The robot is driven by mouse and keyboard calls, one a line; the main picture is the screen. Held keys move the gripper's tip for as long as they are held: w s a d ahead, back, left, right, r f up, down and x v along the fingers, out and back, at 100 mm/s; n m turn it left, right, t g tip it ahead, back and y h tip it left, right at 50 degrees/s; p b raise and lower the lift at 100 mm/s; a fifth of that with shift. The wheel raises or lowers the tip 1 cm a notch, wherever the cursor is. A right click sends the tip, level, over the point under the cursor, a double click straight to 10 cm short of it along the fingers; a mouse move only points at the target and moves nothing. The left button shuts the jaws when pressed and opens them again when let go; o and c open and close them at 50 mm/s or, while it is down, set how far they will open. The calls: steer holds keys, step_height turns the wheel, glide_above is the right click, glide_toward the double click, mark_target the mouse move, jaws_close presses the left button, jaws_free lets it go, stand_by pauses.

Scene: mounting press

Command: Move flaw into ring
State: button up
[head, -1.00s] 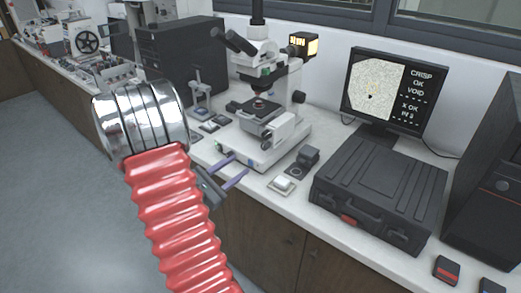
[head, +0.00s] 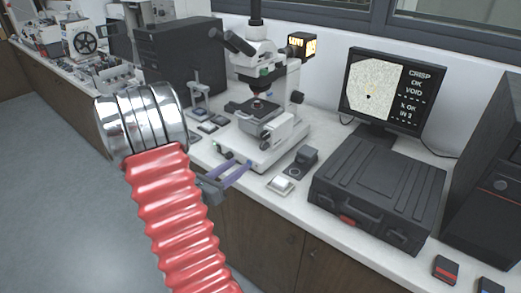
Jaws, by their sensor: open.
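The flaw shows as a small dark spot (head: 368,97) on the pale, speckled image on the monitor (head: 415,62), in its lower middle. I cannot make out a ring around it at this size. Text beside the image includes CRISP, OK and VOID. The microscope (head: 268,85) stands on the bench left of the monitor, with its stage (head: 240,106) below the objectives. My gripper (head: 247,170), with two purple fingers, is open at the front of the microscope base, by its lower front edge. I cannot tell whether it touches anything. Much of the wrist is hidden behind my arm.
A black case (head: 375,190) lies right of the microscope. A black cabinet (head: 180,55) stands behind to the left. The floor at left is clear.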

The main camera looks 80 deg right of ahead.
mark_target(262, 148)
steer(key=x, duration=1.3)
steer(key=shift+d, duration=0.15)
steer(key=shift+c, duration=0.5)
jaws_close()
steer(key=shift+m, duration=0.4)
steer(key=shift+m, duration=2.5)
